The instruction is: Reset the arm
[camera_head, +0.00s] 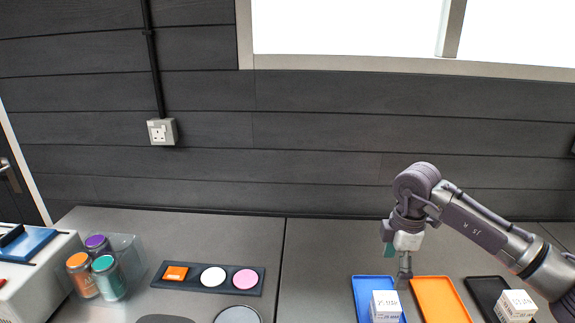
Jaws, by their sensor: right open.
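My right arm (480,225) comes in from the right edge. Its gripper (405,272) points down above the gap between the blue tray and the orange tray, open, with nothing seen between its fingers. The fingers are small and partly seen edge-on. My left gripper does not show.
A blue tray (366,286) and a black tray (482,288) each hold a white box, (386,306) and (516,305). The orange tray (438,298) between them looks empty. At left, several coloured-lid jars (108,278) stand near a dark strip (236,291) with coloured pieces. The middle counter is clear.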

